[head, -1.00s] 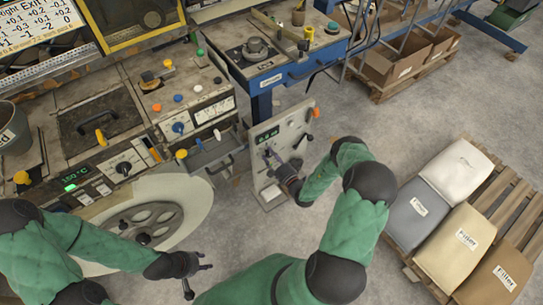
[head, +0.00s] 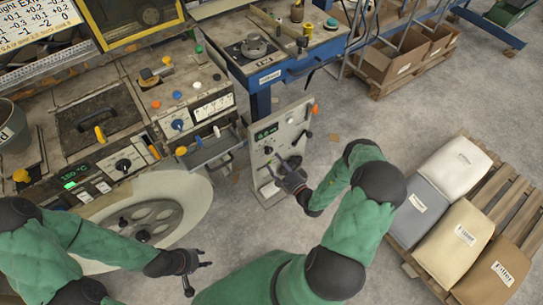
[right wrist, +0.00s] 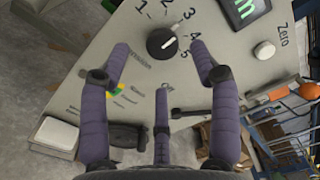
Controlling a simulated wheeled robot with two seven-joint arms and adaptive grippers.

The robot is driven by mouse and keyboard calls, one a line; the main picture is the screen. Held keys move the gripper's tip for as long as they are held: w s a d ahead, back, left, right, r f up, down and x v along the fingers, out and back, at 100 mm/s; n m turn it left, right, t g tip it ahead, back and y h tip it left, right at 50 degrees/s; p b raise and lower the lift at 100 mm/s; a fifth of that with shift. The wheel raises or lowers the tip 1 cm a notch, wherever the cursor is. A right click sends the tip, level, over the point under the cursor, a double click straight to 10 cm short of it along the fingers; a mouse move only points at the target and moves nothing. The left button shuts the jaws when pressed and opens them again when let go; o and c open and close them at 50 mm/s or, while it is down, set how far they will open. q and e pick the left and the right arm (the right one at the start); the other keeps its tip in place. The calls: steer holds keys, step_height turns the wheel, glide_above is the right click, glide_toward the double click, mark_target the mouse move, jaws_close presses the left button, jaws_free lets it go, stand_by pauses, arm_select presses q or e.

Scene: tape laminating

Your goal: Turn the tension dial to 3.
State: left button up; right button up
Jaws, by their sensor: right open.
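The tension dial (right wrist: 162,42) is a round black knob with a white pointer line on a pale panel (right wrist: 135,65), with numbers 1 to 5 around it. The pointer leans to the right, toward the 3 and 4 side; I cannot tell the exact number. In the head view the dial (head: 268,150) is small on the upright panel. My right gripper (right wrist: 160,50) has its purple fingers spread, apart from the dial and just below it in the right wrist view. It also shows in front of the panel in the head view (head: 283,170). My left gripper (head: 206,258) is empty, fingers apart, far from the panel.
A green display (right wrist: 243,10) and a Zero button (right wrist: 264,50) are close to the dial. A grey flywheel (head: 150,220) and the machine bench stand left. A pallet with several filler sacks (head: 455,170) stands right. Open floor lies between panel and pallet.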

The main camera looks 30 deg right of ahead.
steer(key=s, duration=0.5)
steer(key=shift+s+d, duration=0.15)
steer(key=shift+s, duration=0.2)
